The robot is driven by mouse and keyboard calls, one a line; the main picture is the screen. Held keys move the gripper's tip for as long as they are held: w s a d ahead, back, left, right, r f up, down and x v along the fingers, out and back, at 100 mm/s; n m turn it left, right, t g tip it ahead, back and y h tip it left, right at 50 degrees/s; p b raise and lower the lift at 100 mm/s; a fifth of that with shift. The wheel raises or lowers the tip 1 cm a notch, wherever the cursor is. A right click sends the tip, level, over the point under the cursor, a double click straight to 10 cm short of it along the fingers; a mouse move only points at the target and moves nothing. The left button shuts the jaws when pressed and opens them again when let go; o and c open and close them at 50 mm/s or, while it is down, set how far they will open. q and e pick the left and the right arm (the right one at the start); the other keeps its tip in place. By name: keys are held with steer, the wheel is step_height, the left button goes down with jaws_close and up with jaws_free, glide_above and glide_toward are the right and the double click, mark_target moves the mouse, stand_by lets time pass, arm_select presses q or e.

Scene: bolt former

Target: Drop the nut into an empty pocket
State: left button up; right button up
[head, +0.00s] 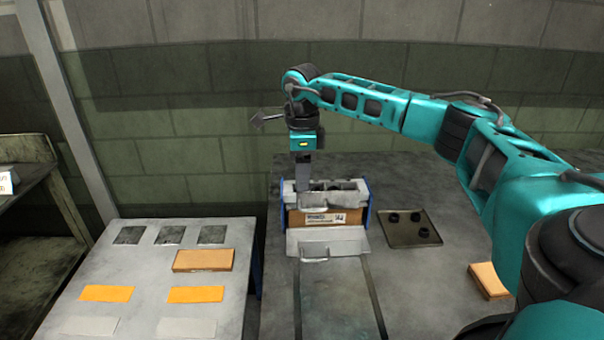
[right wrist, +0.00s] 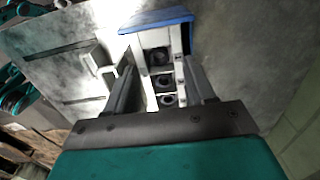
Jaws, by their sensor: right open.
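A grey holder with pockets (head: 345,185) stands on the dark bench between blue end plates, with an orange, labelled front. In the right wrist view, several pockets (right wrist: 143,58) show between my fingers; dark round pieces (right wrist: 159,57) that look like nuts sit in them. My right gripper (head: 303,178) points down at the left part of the holder; the wrist view shows its fingers (right wrist: 162,75) apart, with no nut clearly held between them. Its fingertips are partly hidden behind the holder's edge in the head view. Black nuts (head: 415,217) lie on a tray. My left gripper is out of view.
The shallow dark tray (head: 405,240) lies right of the holder. A grey open flap (head: 345,240) lies in front of it. An orange block (head: 488,279) lies at the right. A left table (head: 150,265) carries flat orange and grey pieces.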

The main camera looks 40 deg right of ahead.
step_height(320, 180, up, 12)
steer(key=shift+r+p, duration=0.2)
steer(key=shift+p, duration=0.15)
stand_by(0.5)
